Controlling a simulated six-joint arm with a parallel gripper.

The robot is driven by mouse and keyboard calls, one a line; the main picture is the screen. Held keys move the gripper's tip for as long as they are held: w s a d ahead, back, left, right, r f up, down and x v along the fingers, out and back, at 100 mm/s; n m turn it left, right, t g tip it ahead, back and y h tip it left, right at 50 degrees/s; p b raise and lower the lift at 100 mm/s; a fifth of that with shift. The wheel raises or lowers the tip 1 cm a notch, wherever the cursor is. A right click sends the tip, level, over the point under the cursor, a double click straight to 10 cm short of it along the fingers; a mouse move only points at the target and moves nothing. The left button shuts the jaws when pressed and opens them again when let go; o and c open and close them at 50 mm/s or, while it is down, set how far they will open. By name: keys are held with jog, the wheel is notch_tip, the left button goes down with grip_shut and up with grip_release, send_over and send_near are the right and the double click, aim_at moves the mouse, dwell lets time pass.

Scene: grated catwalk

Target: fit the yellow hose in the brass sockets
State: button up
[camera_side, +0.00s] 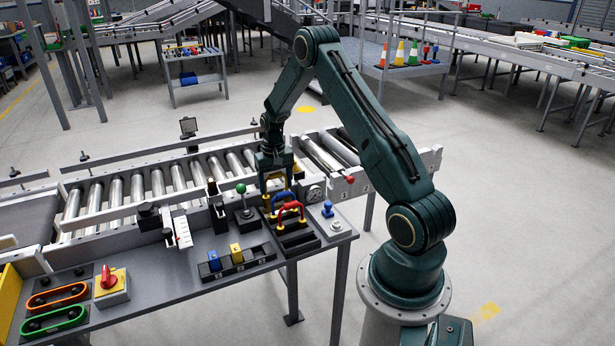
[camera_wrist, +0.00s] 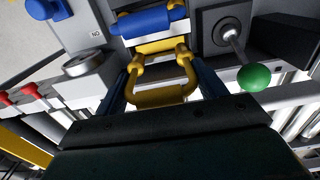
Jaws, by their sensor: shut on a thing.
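The yellow hose (camera_wrist: 160,97) is a short U-shaped loop. In the wrist view it lies between the two fingers of my gripper (camera_wrist: 165,82), which is shut on it. Its two brass-coloured ends (camera_wrist: 183,52) point toward a yellow block (camera_wrist: 160,46). I cannot tell whether the ends sit inside sockets or just above them. In the side view my gripper (camera_side: 274,172) is low over the back of the hose rack, and the yellow hose shows below it. The brass sockets are not clearly visible.
A blue hose (camera_side: 283,197) and a red hose (camera_side: 291,211) stand just in front. A green-knobbed lever (camera_side: 241,189) is to the left, a gauge (camera_side: 314,193) to the right. A roller conveyor (camera_side: 157,182) runs behind.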

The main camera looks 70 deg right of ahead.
aim_at(275, 172)
jog(key=shift+f, duration=0.6)
jog(key=shift+f, duration=0.35)
jog(key=shift+f, duration=0.35)
jog(key=shift+f, duration=0.3)
jog(key=o, duration=1.1)
jog(key=shift+o, duration=0.3)
jog(key=shift+r, duration=4)
